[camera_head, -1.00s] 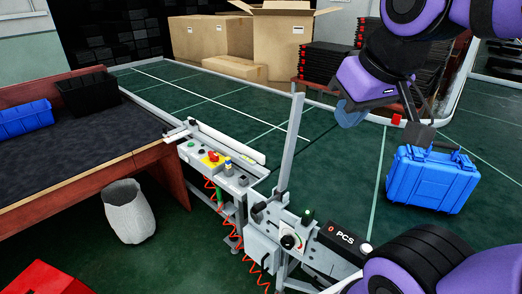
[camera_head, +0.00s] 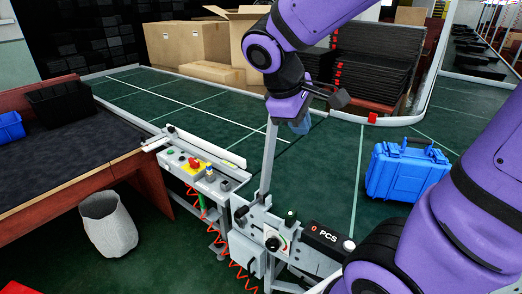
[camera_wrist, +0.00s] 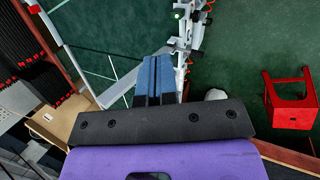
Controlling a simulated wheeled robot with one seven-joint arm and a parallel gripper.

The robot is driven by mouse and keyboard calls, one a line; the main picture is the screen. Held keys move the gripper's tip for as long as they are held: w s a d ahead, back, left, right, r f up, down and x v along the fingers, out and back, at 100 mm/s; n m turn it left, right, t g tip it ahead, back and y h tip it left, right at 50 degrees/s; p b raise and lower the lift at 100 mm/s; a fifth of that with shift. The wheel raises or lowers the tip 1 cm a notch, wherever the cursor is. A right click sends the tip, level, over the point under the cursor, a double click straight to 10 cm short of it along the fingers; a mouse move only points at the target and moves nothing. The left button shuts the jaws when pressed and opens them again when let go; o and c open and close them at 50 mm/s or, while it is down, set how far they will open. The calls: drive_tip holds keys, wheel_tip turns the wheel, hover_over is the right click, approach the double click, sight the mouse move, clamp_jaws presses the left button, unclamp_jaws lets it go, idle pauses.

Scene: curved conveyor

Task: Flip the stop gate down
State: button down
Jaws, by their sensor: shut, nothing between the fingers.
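The stop gate (camera_head: 268,165) is a long grey bar standing nearly upright on the conveyor's end unit, beside the PCS counter box (camera_head: 328,236). Its top end is hidden behind my arm. My gripper (camera_head: 301,125), with blue fingers, is at the upper part of the bar, just to its right in the head view; I cannot tell whether they touch. In the wrist view the blue fingers (camera_wrist: 153,68) are shut together and empty. A grey bar (camera_wrist: 124,88), which looks like the gate, slants past their left side.
A control panel (camera_head: 197,168) with buttons is left of the gate. A blue case (camera_head: 405,172) is to the right on the green surface. A workbench (camera_head: 70,150) and a grey bin (camera_head: 108,222) are at the left. A red stool (camera_wrist: 290,105) shows in the wrist view.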

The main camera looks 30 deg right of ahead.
drive_tip(key=w+a+f+n+t+h, duration=0.3)
drive_tip(key=w+f+n+h, duration=0.2)
drive_tip(key=w+f+n, duration=0.3)
drive_tip(key=w+a+f+n+t+h, duration=0.2)
drive_tip(key=w+a+f+n+h, duration=0.2)
drive_tip(key=w+f+n, duration=0.4)
drive_tip(key=w+f, duration=0.3)
drive_tip(key=shift+w+a+f+n+t+h, duration=0.2)
drive_tip(key=shift+w+f+n+t+h, duration=0.05)
drive_tip(key=shift+w+n+t+h, duration=0.15)
drive_tip(key=shift+d, duration=0.1)
drive_tip(key=x, duration=1.4)
drive_tip(key=shift+r, duration=0.1)
